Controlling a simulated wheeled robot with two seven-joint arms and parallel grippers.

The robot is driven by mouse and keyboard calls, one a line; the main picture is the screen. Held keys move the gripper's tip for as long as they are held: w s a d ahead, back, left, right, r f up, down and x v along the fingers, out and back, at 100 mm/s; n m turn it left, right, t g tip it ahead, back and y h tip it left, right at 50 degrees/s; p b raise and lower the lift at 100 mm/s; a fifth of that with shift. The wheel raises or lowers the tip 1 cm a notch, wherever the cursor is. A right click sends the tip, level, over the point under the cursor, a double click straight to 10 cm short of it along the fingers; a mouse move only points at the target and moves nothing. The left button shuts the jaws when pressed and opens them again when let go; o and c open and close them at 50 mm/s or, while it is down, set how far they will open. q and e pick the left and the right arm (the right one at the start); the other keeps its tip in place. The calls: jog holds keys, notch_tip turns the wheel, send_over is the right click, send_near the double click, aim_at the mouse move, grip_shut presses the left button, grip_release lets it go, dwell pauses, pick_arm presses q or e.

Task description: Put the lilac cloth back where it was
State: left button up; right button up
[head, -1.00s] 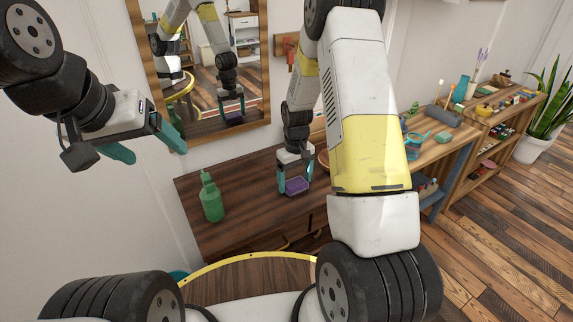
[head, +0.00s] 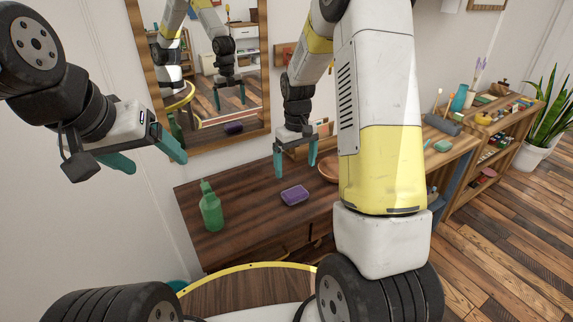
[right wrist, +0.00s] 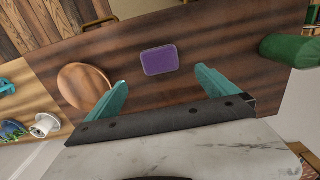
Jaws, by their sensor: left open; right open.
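The lilac cloth (head: 294,195), a small purple folded block, lies flat on the dark wooden table, right of the green bottle. It also shows in the right wrist view (right wrist: 159,60), beyond the fingertips and with bare wood around it. My right gripper (head: 296,169) is open and empty above the cloth, apart from it. Its two teal fingers stand wide in the right wrist view (right wrist: 160,80). My left gripper (head: 156,163) is open and empty, raised at the left in front of the wall, away from the cloth.
The green bottle (head: 211,207) stands on the dark table (head: 250,222) left of the cloth. A round wooden dish (right wrist: 84,87) lies on the other side, partly hidden by my arm in the head view. A mirror (head: 205,75) hangs behind. Shelves with small items stand right.

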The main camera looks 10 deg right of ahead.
jog(key=s+r+m+t+y, duration=0.1)
jog(key=s+r, duration=0.3)
jog(key=r, duration=0.4)
jog(key=s+r+m+t, duration=0.1)
jog(key=s+r+t, duration=0.1)
jog(key=s+r, duration=0.45)
jog(key=s+a+r+t, duration=0.1)
jog(key=s+r, duration=0.3)
jog(key=s, duration=0.3)
jog(key=s+a+r+m+t+y, duration=0.1)
jog(key=s+r+t, duration=0.1)
jog(key=s+r, duration=0.2)
jog(key=s, duration=0.2)
jog(key=shift+s, duration=0.4)
